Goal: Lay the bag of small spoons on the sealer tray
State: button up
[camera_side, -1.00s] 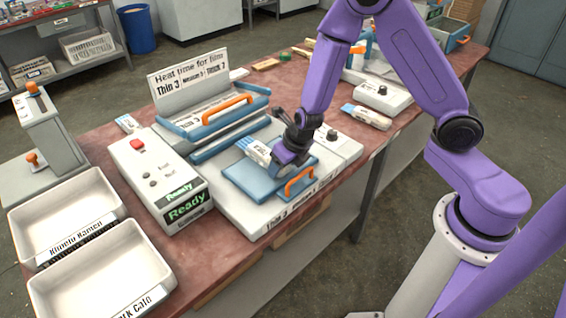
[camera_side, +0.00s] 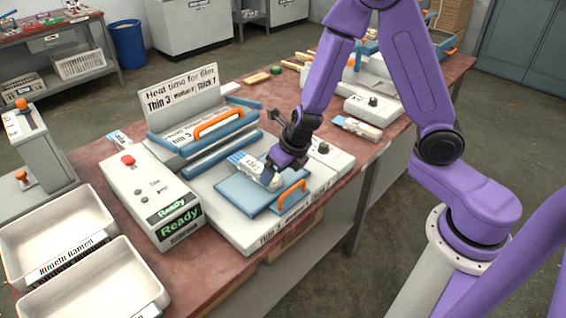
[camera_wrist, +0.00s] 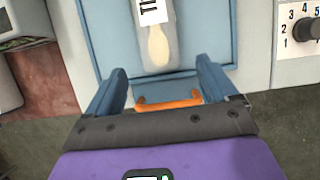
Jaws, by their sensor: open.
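The bag of small spoons (camera_side: 250,164) lies on the blue sealer tray (camera_side: 236,193), its label facing up. In the wrist view the clear bag (camera_wrist: 157,48) shows a pale wooden spoon end and part of a printed label; its far end is out of frame. The tray (camera_wrist: 98,30) shows around it. My gripper (camera_side: 271,176) is low at the near end of the bag. In the wrist view its two blue fingers (camera_wrist: 160,76) stand wide apart with a gap between them, beyond the bag's near end. The tray's orange handle (camera_side: 292,195) lies close to the fingers.
The raised sealer lid with an orange handle (camera_side: 222,122) and a heat-time sign (camera_side: 188,91) stands behind the tray. A control box reading "Ready" (camera_side: 150,190) is at left, with white bins (camera_side: 60,225) beyond. Another bag (camera_side: 357,129) lies to the right.

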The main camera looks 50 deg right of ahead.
jog(key=shift+v, duration=1.5)
jog(key=s+d+r+m+t+h, duration=0.15)
jog(key=s+r+m, duration=0.35)
jog(key=r+m, duration=0.5)
jog(key=s+d+r+m+g+y, duration=0.1)
jog(key=s+m+g, duration=0.5)
jog(key=s+m, duration=0.7)
jog(key=s+y, duration=0.1)
jog(key=s, duration=0.6)
jog(key=shift+s, duration=0.25)
